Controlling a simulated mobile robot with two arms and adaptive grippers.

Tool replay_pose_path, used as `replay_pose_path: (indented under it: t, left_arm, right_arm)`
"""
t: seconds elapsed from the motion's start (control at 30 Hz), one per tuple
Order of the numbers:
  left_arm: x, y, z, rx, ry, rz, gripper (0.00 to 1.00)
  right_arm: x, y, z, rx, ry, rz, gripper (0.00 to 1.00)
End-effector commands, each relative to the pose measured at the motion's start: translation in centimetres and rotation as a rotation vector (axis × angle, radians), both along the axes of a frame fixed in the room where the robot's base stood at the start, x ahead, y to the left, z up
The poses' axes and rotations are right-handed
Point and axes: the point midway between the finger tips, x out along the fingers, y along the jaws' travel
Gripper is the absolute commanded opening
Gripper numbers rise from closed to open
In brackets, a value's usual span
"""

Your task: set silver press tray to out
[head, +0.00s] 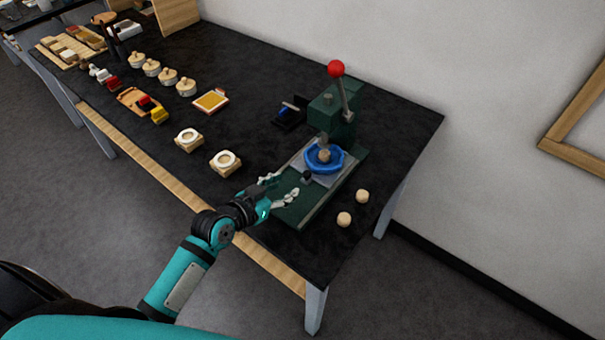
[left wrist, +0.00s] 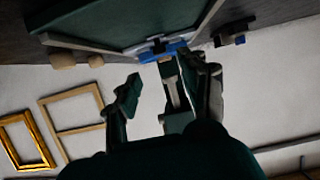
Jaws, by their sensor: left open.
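The green press (head: 330,112) stands at the right end of the black table, with a lever topped by a red ball (head: 336,68). Its silver tray (head: 296,164) lies over the green base, close to the press column, with a dark knob (head: 307,177) at its near edge. A blue ring-shaped dish (head: 312,163) with a beige piece (head: 324,155) in it sits on the tray. My left gripper (head: 287,187) is open over the near part of the base, just short of the knob; I cannot tell if it touches. My right gripper is not in view.
Two beige round pieces (head: 344,219) (head: 362,196) lie right of the base. A small dark-and-blue item (head: 288,113) is left of the press. Two wooden blocks with white rings (head: 225,162) (head: 188,139) stand further left. A wall runs behind the table.

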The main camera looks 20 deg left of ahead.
Motion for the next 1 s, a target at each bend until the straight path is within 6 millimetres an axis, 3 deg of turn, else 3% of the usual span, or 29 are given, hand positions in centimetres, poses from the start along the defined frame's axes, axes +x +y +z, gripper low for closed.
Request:
replay_pose_path:
  t: [0.2, 0.4, 0.83, 1.0]
  left_arm:
    - [4.2, -1.5, -1.7, -0.003, 0.001, 0.0, 0.44]
    - [6.7, -2.4, -2.9, -0.001, 0.0, 0.0, 0.44]
    - [7.6, -2.8, -3.4, 0.001, 0.0, 0.0, 0.44]
    - [7.6, -2.8, -3.4, 0.0, 0.0, 0.0, 0.24]
  right_arm:
    - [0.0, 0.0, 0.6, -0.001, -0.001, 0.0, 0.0]
    - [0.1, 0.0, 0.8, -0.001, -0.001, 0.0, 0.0]
    - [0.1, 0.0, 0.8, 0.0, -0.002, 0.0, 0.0]
    - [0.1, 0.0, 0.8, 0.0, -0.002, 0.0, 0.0]
